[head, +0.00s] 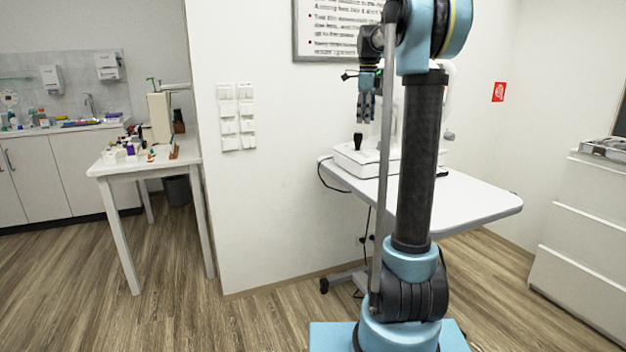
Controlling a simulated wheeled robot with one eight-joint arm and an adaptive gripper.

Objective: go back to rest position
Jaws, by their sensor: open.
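My gripper (366,120) hangs pointing down in the upper middle of the head view, beside my blue and black arm. Its dark fingers look small from here, and I see nothing held between them. It is open. It is up in the air, in front of the white wall and above the white device on the table behind. My arm's upper part runs out of the top of the picture and hides part of the table and device.
A white table (480,200) with a white device (350,160) stands behind my arm. A small white table (150,168) with bottles stands left, near a counter (85,165). White drawers (585,240) stand right. The wooden floor (130,320) is clear at front left.

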